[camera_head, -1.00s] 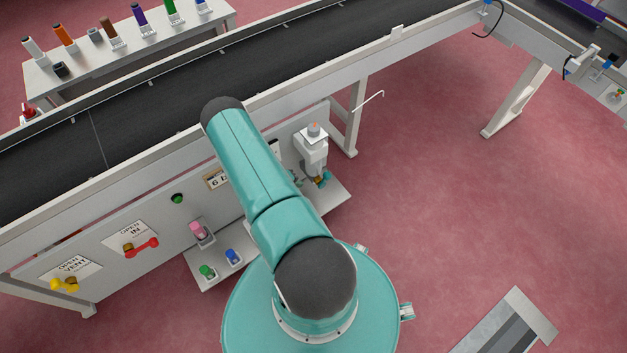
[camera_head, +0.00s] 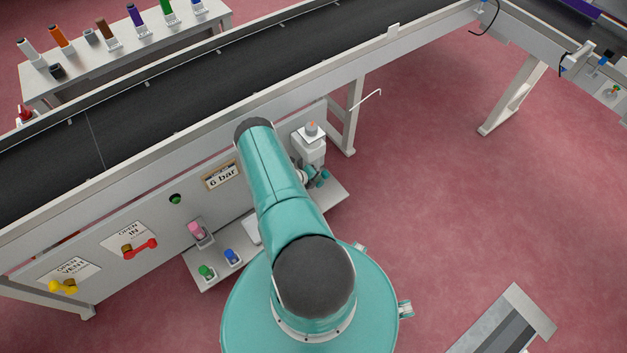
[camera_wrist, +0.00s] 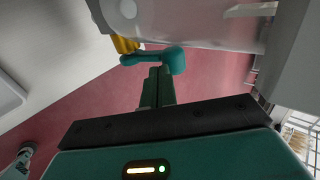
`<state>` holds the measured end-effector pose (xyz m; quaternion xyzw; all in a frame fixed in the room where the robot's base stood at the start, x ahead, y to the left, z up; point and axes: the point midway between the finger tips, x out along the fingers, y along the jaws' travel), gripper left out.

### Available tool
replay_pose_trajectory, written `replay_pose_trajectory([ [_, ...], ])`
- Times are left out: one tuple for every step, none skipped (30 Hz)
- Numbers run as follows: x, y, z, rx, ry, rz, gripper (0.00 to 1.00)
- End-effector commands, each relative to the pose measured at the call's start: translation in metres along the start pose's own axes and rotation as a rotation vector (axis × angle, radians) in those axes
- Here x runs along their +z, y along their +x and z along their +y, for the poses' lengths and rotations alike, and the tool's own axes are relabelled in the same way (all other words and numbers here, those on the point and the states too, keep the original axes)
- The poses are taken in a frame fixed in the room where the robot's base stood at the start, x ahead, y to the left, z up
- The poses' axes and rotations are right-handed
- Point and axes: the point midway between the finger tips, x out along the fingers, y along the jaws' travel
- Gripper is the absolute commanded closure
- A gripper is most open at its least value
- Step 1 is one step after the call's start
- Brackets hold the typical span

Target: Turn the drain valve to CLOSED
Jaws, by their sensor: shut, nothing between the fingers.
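The drain valve shows in the wrist view as a teal lever handle (camera_wrist: 170,60) on a brass-yellow body (camera_wrist: 125,45), under a pale translucent bowl (camera_wrist: 180,20). The handle lies roughly across the picture, its thick end to the right. My gripper (camera_wrist: 158,72) is shut and empty, its dark green fingers pointing at the handle. The fingertips overlap the handle's lower edge in the picture; I cannot tell if they touch. No drain label is readable.
The conveyor (camera_head: 140,110) runs above the panel. Left of my arm are a red IN valve (camera_head: 140,247), a yellow VENT valve (camera_head: 63,287), a 6 bar sign (camera_head: 222,177) and a pink-topped part (camera_head: 197,230).

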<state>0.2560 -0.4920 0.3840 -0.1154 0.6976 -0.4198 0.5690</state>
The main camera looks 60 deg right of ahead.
Motion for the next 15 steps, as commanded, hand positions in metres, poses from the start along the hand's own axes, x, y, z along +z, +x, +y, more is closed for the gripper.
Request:
replay_pose_trajectory([
  [0.000,0.000,0.000,0.000,0.000,0.000,1.00],
  [0.000,0.000,0.000,0.000,0.000,0.000,1.00],
  [0.000,0.000,0.000,0.000,0.000,0.000,1.00],
  [0.000,0.000,0.000,0.000,0.000,0.000,1.00],
  [0.000,0.000,0.000,0.000,0.000,0.000,1.00],
  [0.000,0.000,-0.001,0.000,0.001,0.000,1.00],
  [0.000,0.001,-0.002,0.000,0.001,0.001,1.00],
  [0.000,0.002,-0.004,0.000,0.002,0.001,1.00],
  [0.000,0.005,-0.008,-0.001,0.003,0.001,1.00],
  [0.000,0.007,-0.011,-0.001,0.003,0.001,1.00],
  [0.000,0.009,-0.013,-0.001,0.003,0.001,1.00],
  [0.000,0.011,-0.016,-0.001,0.003,0.001,1.00],
  [0.000,0.013,-0.018,-0.001,0.003,0.001,1.00],
  [0.000,0.013,-0.019,-0.001,0.003,0.001,1.00],
  [0.000,0.014,-0.019,-0.001,0.001,0.001,1.00],
])
